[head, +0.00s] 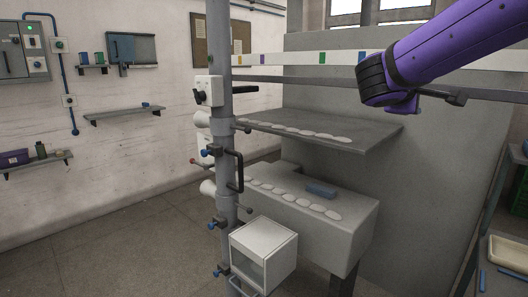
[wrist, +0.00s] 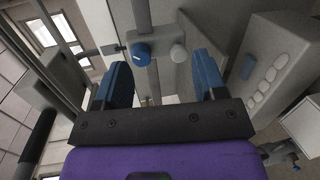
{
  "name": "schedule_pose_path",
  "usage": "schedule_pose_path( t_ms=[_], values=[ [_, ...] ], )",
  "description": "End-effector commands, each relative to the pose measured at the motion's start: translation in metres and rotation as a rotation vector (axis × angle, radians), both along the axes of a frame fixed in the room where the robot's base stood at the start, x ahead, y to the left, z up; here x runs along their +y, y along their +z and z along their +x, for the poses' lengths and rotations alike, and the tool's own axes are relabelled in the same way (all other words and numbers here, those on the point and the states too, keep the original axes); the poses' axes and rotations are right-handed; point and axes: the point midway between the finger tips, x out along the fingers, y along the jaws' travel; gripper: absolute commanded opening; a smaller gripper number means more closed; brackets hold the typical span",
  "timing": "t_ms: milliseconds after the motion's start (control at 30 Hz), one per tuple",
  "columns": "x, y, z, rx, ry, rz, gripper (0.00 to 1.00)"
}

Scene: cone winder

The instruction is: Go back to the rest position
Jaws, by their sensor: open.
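My gripper (wrist: 161,80) shows in the wrist view with its two blue fingers wide apart and nothing between them. A blue round knob (wrist: 141,54) with a white mark and a pale grey knob (wrist: 179,53) appear beyond the fingers, on or beside a grey upright; how far away they are I cannot tell. In the head view my purple arm comes in from the upper right and ends in a dark wrist part in front of the rail. The gripper's fingers cannot be made out there.
A grey post (head: 220,130) with clamps and handles stands at the centre. A white box (head: 264,254) is low beside it. Open floor lies at left.

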Motion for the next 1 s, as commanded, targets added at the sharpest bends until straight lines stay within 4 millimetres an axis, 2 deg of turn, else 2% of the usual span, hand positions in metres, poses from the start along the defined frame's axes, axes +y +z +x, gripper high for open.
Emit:
schedule_pose_path(
  t_ms=[33, 100, 267, 467, 600, 800, 1000],
  values=[
    [-0.010, -0.005, -0.022, 0.010, -0.040, 0.072, 0.65],
    [-0.019, -0.017, -0.050, 0.032, -0.091, 0.182, 0.65],
    [-0.028, -0.047, -0.110, 0.067, -0.189, 0.443, 0.65],
    [-0.017, -0.085, -0.178, 0.083, -0.274, 0.787, 0.65],
    [0.002, -0.106, -0.217, 0.074, -0.307, 1.034, 0.65],
    [0.031, -0.125, -0.253, 0.045, -0.323, 1.327, 0.65],
    [0.046, -0.131, -0.266, 0.028, -0.323, 1.462, 0.65]
  ],
)
